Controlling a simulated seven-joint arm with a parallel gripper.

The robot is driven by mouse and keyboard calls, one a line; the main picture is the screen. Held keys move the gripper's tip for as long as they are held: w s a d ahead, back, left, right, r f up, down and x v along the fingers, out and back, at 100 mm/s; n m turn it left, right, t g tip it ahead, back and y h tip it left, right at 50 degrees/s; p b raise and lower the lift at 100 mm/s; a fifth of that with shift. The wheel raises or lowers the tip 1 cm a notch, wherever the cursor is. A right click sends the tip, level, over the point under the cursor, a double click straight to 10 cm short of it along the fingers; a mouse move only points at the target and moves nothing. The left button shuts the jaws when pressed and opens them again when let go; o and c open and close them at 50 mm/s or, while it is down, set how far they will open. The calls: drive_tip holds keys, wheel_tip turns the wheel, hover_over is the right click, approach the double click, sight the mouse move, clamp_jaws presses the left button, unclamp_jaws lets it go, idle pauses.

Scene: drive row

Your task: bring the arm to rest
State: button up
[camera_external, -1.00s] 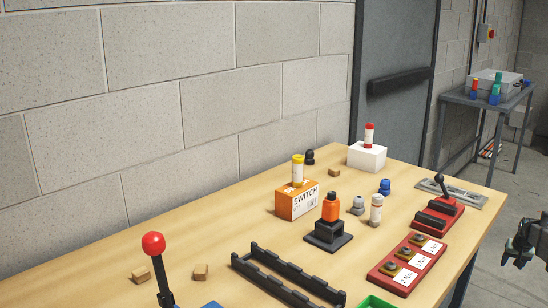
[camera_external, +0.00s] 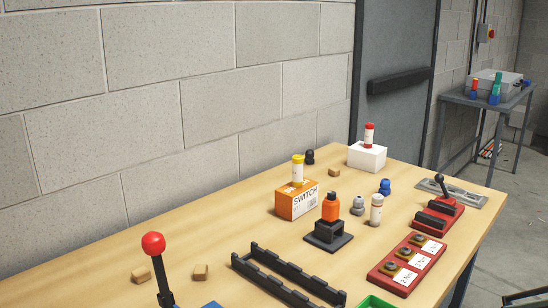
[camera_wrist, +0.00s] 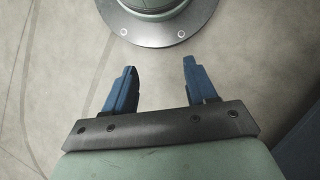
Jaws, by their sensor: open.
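In the wrist view my gripper (camera_wrist: 158,85) is open, its two blue fingers apart with nothing between them. Below the fingers is bare grey floor, with my round base plate at the top of the picture. My gripper's fingers cannot be made out there.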

drive_tip(key=shift+n+g, duration=0.3)
drive_tip(key=shift+g, duration=0.3)
drive_tip(key=s, duration=0.1)
drive_tip(key=s+a, duration=0.1)
drive_tip(key=s, duration=0.1)
drive_tip(key=s+r, duration=0.1)
drive_tip(key=s, duration=0.1)
drive_tip(key=shift+s+a, duration=0.1)
drive_tip(key=shift+a, duration=0.1)
